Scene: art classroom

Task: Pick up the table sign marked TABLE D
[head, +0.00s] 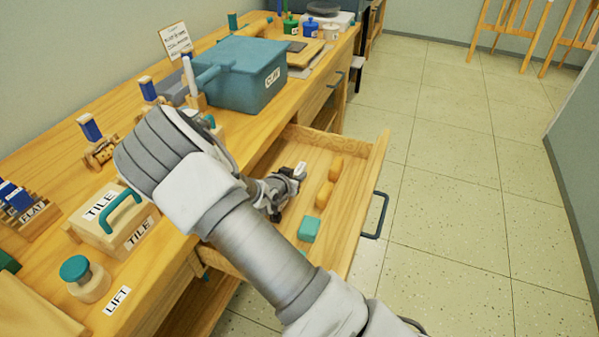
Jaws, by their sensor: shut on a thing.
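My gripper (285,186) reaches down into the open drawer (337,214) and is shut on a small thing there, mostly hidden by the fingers. A small white label (300,168) with dark marks shows right at the fingertips, seemingly on a small sign. Its text is too small to read, so I cannot tell whether it says TABLE D. My arm hides the left part of the drawer.
In the drawer, two orange-yellow blocks (325,195) and a teal block (309,229) lie beside the gripper. A teal bin (240,75), a TILE box (115,220) and a round-knobbed LIFT piece (85,279) stand on the wooden counter. The floor at right is clear.

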